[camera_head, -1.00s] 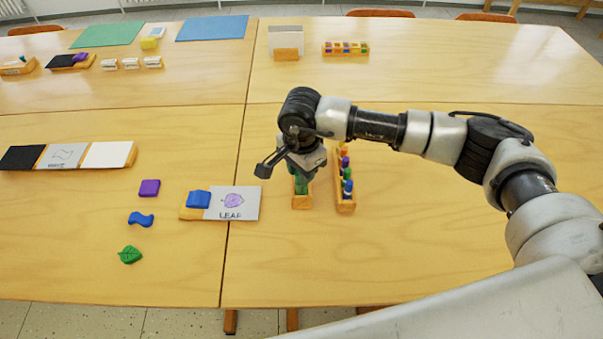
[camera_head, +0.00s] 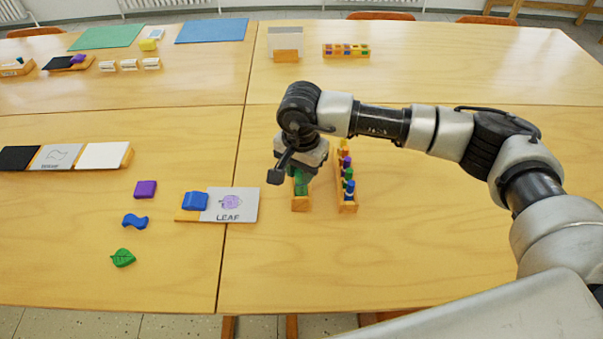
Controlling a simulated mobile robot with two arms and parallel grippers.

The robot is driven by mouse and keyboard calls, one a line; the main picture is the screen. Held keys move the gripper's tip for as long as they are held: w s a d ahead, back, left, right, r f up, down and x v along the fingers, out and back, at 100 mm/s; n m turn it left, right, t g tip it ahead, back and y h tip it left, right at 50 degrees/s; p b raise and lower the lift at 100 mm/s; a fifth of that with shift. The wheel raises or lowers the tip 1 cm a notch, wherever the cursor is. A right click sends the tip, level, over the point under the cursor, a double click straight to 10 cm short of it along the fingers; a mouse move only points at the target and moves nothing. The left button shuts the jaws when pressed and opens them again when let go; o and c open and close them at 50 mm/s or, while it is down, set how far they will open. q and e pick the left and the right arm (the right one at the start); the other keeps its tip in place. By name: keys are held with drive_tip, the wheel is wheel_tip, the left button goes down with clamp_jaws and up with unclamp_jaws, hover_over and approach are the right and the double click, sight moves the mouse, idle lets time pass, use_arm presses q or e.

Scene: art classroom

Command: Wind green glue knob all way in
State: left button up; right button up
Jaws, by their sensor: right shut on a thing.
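A green glue stick (camera_head: 301,186) stands in a small wooden holder (camera_head: 300,204) on the near right table. My right gripper (camera_head: 301,172) points down over it and is shut on its upper part. The fingertips and the knob are mostly hidden by my wrist, so I cannot tell how far the knob is wound. My left gripper is not in view.
A wooden rack (camera_head: 347,207) with several coloured glue sticks stands close to the right of the holder. A card marked LEAF (camera_head: 243,212) with a blue block (camera_head: 195,201) lies to the left. A green leaf piece (camera_head: 122,258) lies further left. The table front right is clear.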

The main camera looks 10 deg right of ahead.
drive_tip(key=shift+n+b, duration=2)
drive_tip(key=shift+n, duration=0.4)
drive_tip(key=o, duration=1.5)
drive_tip(key=shift+c, duration=0.2)
